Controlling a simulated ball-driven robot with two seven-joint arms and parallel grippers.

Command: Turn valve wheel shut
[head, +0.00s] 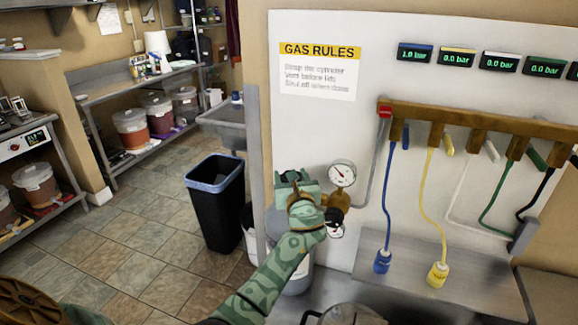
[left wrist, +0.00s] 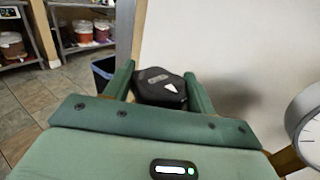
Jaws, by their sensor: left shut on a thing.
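The black valve wheel (head: 291,177) is at the left of a brass regulator (head: 340,200) in the head view. In the left wrist view the wheel (left wrist: 160,86) sits between the two green fingers and bears a white triangular mark. My left gripper (head: 293,185), reaching in from below, is shut on the wheel. A round pressure gauge (head: 342,173) stands just right of the gripper; its edge also shows in the left wrist view (left wrist: 306,135). A grey cylinder (head: 299,274) is partly hidden beneath my forearm. My right gripper is out of view.
A wooden manifold (head: 480,118) with coloured levers and hoses hangs at the right. Above it, displays (head: 416,53) read 1.0 bar at left and 0.0 on its neighbours. A "GAS RULES" sign (head: 320,70) is behind. A black bin (head: 216,200) stands left; tiled floor there is open.

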